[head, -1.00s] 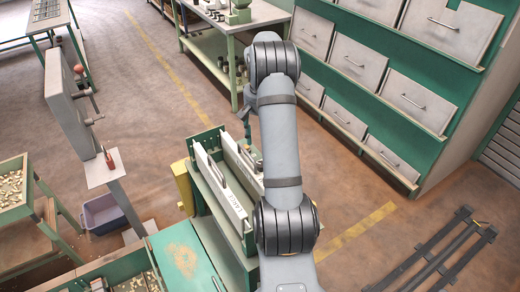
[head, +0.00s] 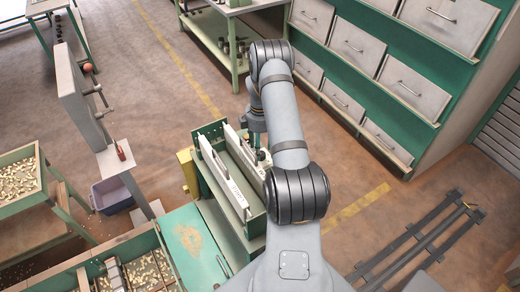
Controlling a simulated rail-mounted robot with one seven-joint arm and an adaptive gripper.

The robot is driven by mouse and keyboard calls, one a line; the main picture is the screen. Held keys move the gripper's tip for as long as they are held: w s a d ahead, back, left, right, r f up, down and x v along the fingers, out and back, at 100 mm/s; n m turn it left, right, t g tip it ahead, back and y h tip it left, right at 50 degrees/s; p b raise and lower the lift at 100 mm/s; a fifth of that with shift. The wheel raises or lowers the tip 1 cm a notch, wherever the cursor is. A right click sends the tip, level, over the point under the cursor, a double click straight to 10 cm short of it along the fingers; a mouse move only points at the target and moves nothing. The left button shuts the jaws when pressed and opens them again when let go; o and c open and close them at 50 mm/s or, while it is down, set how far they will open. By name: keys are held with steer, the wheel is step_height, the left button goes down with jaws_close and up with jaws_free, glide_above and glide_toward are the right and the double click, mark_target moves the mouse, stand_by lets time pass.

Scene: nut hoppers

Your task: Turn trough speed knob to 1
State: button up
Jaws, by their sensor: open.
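The green trough unit (head: 243,164) stands on the floor in the middle of the head view, with white side plates. One white plate (head: 222,178) carries lettering too small to read. I cannot make out the speed knob or its setting. My gripper (head: 260,154) is small, dark and partly hidden by my arm. It is at the far right part of the trough unit, pointing down, with its jaws open. I see nothing held in it. Whether it touches anything there I cannot tell.
Left are a grey upright panel (head: 82,95) with a red-knobbed lever, a nut-filled hopper (head: 18,181) and a purple bin (head: 112,194). A green bench (head: 213,40) stands behind, a drawer cabinet (head: 400,85) at right. A dark metal frame (head: 425,240) lies on the floor.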

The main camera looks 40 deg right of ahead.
steer(key=shift+f+p, duration=0.3)
steer(key=shift+f, duration=1.2)
steer(key=shift+c, duration=0.6)
steer(key=c, duration=1)
